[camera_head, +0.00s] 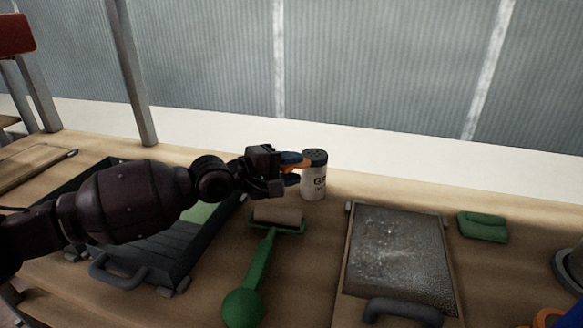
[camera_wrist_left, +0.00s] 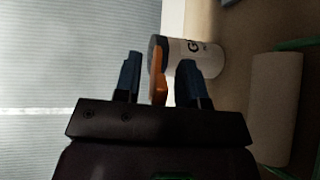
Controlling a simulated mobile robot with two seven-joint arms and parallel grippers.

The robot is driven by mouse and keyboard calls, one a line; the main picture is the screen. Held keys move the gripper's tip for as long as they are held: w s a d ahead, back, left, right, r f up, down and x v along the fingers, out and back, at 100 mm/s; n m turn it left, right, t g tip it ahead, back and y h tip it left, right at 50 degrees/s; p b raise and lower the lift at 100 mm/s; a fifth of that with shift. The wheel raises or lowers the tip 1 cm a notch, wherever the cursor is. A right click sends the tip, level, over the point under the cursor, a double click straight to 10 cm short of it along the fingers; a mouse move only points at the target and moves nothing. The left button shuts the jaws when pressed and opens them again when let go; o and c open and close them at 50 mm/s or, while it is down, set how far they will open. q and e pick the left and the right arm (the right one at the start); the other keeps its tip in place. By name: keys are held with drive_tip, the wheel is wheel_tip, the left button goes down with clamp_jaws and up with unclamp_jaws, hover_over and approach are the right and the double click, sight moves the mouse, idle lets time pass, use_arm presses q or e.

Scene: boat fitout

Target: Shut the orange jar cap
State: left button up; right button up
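A white jar (camera_head: 314,182) with a dark top and dark lettering stands upright near the back edge of the bench. Its orange cap (camera_head: 294,161) sticks out from the left side of the top, standing open. My left gripper (camera_head: 290,168) reaches in from the left, at the cap. In the left wrist view, the blue fingers of the left gripper (camera_wrist_left: 159,80) are apart, with the orange cap (camera_wrist_left: 158,76) between them and a gap visible on each side. The jar (camera_wrist_left: 205,57) lies just beyond the fingers. My right gripper is not in view.
A green-handled roller (camera_head: 257,265) lies in front of the jar. A dark tray (camera_head: 165,250) is under my left arm. Bare bench shows right of the jar.

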use_arm(q)
drive_tip(key=shift+d, duration=0.1)
drive_tip(key=shift+c, duration=0.4)
clamp_jaws()
